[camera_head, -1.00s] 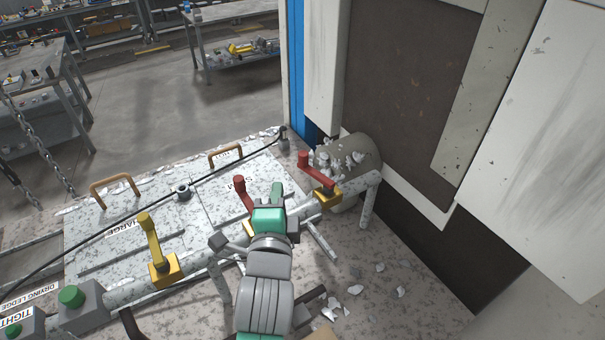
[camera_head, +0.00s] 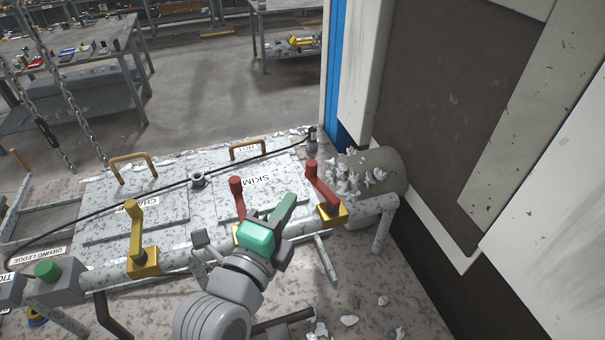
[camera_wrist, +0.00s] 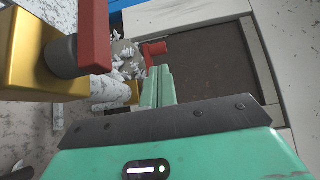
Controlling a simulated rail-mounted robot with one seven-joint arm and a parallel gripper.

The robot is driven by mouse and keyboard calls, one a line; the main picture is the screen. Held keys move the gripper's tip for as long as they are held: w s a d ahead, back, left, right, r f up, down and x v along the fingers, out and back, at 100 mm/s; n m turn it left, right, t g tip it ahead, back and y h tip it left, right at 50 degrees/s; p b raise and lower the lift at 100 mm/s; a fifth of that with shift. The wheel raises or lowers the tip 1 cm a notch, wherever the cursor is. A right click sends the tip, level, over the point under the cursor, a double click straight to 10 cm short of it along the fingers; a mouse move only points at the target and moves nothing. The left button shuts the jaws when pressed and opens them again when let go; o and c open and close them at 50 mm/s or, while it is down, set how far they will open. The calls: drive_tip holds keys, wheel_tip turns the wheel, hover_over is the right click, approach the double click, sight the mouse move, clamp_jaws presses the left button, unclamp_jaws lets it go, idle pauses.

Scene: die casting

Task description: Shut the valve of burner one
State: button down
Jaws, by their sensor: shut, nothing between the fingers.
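Three valves sit along a speckled pipe in the head view. The left one has a yellow handle (camera_head: 134,232); the middle (camera_head: 237,196) and right (camera_head: 322,188) ones have red handles. All have gold bodies. I cannot read which is burner one. My gripper (camera_head: 288,203) has green fingers, shut and empty, between the two red handles and apart from the right one in the picture. It partly hides the middle valve's body. In the wrist view the fingers (camera_wrist: 159,86) point away from me; a near red handle (camera_wrist: 92,35) stands at left, a farther red handle (camera_wrist: 154,48) beyond the fingertips.
Behind the pipe lie speckled lids with brown handles (camera_head: 134,163), one marked SKIM, with a black cable across them. A grey-beige cylinder (camera_head: 376,172) with pale flakes and a tall cabinet (camera_head: 450,110) bound the right. A green button box (camera_head: 52,276) is at left.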

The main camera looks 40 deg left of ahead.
sight(310, 172)
drive_tip(key=p+x, duration=0.2)
drive_tip(key=x, duration=0.4)
drive_tip(key=shift+w, duration=0.35)
drive_tip(key=b, duration=0.2)
drive_tip(key=shift+w+a+f+b, duration=0.1)
drive_tip(key=shift+w+f+b, duration=0.2)
drive_tip(key=shift+w+f, duration=0.1)
drive_tip(key=shift+w+a+b, duration=0.1)
drive_tip(key=shift+w+b, duration=0.1)
drive_tip(key=shift+b, duration=0.45)
drive_tip(key=shift+w+r, duration=0.15)
drive_tip(key=shift+w, duration=0.05)
drive_tip(key=shift+r, duration=0.2)
drive_tip(key=shift+s, duration=0.1)
